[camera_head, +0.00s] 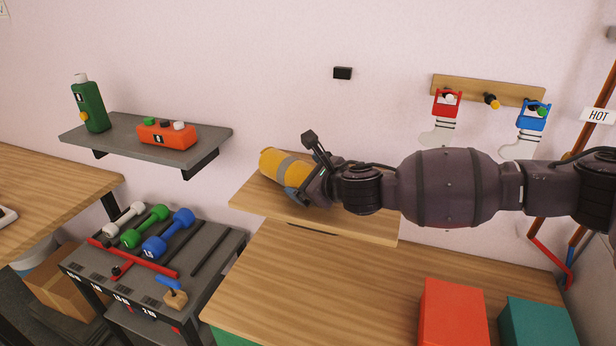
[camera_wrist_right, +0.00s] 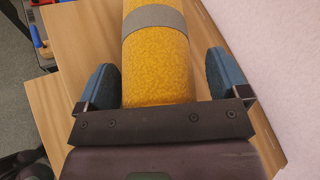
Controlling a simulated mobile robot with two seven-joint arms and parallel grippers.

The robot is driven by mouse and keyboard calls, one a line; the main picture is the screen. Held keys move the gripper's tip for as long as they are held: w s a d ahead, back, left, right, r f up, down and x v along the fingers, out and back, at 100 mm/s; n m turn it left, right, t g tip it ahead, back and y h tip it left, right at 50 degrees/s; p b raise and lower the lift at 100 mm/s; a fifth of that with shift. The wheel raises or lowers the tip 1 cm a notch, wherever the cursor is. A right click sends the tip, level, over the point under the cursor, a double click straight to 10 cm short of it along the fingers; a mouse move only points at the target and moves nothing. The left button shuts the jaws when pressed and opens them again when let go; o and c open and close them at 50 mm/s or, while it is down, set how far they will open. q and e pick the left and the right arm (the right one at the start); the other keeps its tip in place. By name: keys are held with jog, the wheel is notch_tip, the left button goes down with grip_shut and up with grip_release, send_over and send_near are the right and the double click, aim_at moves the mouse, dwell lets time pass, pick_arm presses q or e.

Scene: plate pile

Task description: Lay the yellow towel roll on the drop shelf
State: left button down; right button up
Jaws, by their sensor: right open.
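The yellow towel roll (camera_head: 282,164) has a grey band around it and lies on its side on a light wooden shelf (camera_head: 254,199) on the wall. The roll also shows in the right wrist view (camera_wrist_right: 157,70), running between the two blue-padded fingers. My right gripper (camera_head: 302,170) reaches in from the right at the roll's near end. Its fingers (camera_wrist_right: 162,80) stand open on either side of the roll, with gaps visible on both sides. The roll's right end is hidden behind the gripper in the head view. My left gripper is not in view.
A grey shelf (camera_head: 212,131) at left holds a green bottle (camera_head: 90,107) and an orange box (camera_head: 166,136). Below are dumbbells on a rack (camera_head: 215,268). A red box (camera_head: 452,312) and a teal box (camera_head: 538,325) stand on the lower wooden table (camera_head: 330,285), whose middle is clear.

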jog(key=shift+s+f, duration=0.2)
